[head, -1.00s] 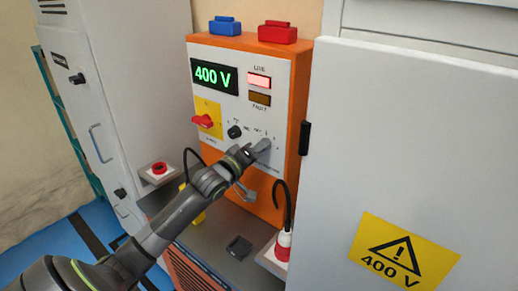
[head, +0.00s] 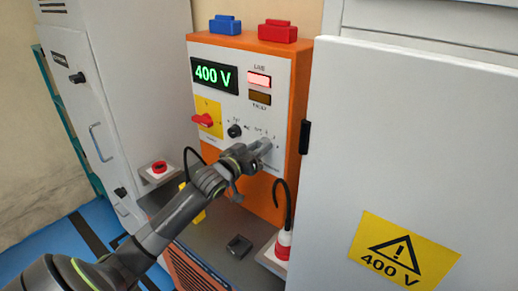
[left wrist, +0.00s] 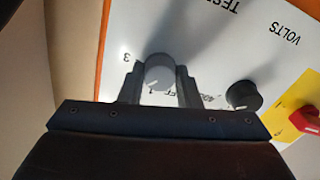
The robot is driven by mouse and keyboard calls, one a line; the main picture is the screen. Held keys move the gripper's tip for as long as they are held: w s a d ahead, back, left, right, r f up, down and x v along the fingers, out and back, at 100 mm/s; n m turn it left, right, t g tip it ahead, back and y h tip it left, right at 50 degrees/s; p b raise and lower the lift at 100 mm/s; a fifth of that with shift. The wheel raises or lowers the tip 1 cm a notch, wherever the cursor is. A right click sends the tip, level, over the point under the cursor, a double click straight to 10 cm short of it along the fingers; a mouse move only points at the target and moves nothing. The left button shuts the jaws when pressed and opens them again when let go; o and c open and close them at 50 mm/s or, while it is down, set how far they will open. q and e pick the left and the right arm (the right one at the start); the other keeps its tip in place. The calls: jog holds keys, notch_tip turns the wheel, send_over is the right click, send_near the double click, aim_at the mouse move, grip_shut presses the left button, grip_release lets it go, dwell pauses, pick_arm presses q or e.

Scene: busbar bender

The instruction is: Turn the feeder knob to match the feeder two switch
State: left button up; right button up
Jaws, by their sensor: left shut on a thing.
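The orange-sided test panel (head: 236,108) has a white face, a green 400 V display and a lit lamp. A round grey knob (left wrist: 160,72) sits at its lower right, with marks 3 and 1 readable beside it in the left wrist view. My left gripper (head: 263,148) is shut on this grey knob, with one finger on either side (left wrist: 160,85). The gripper mostly hides the knob in the head view. A black knob (head: 234,131) is to its left, and a red rotary switch (head: 203,121) sits on a yellow plate. I cannot tell which is the feeder two switch. My right gripper is out of view.
A grey cabinet (head: 110,70) with a black knob (head: 77,79) stands at the left. A grey door (head: 400,130) with a 400 V sign fills the right.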

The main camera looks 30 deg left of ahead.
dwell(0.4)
pick_arm(q)
jog(key=o, duration=1)
jog(key=shift+c, duration=0.2)
jog(key=s+a+p, duration=0.1)
jog(key=s, duration=1.6)
jog(key=shift+s+a, duration=0.15)
jog(key=shift+s, duration=0.05)
